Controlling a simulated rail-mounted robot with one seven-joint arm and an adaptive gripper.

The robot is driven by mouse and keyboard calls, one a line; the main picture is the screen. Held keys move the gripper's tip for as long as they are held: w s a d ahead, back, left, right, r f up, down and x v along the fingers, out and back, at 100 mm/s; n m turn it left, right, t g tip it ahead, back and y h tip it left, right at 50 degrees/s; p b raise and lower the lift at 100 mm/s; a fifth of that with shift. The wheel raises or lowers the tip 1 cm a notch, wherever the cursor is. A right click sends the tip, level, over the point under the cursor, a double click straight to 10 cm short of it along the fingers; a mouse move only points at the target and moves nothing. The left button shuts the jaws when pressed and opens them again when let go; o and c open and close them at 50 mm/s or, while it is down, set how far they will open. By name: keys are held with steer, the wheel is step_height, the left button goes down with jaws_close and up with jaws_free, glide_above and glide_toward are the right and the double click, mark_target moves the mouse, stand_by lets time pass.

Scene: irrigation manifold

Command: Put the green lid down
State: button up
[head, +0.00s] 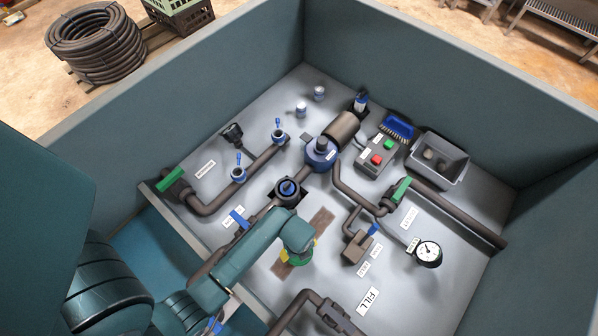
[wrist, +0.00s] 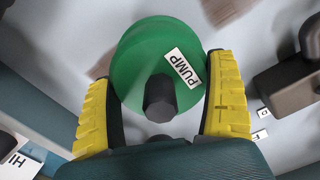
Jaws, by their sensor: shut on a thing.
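The green lid (wrist: 140,50) is a round disc with a dark knob and a white label reading PUMP. In the wrist view it sits between the two yellow fingers of my gripper (wrist: 160,78), which is shut on it. In the head view my gripper (head: 298,254) is over the lower middle of the grey panel (head: 258,282). Only a little of the green lid (head: 301,263) shows there, below my wrist. I cannot tell whether the lid touches the panel.
Brown strips (head: 322,220) mark the panel around my gripper. A small brown valve block (head: 357,249) and a gauge (head: 428,253) stand to the right. A blue-capped dark fitting (head: 287,191) is behind. A grey bin (head: 438,160) sits at the back right. High walls enclose the panel.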

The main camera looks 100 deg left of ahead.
step_height(320, 180, down, 3)
steer(key=shift+r+b, duration=0.2)
steer(key=shift+b, duration=0.1)
steer(key=shift+r, duration=0.1)
steer(key=o, duration=0.9)
step_height(320, 180, up, 12)
steer(key=p, duration=0.6)
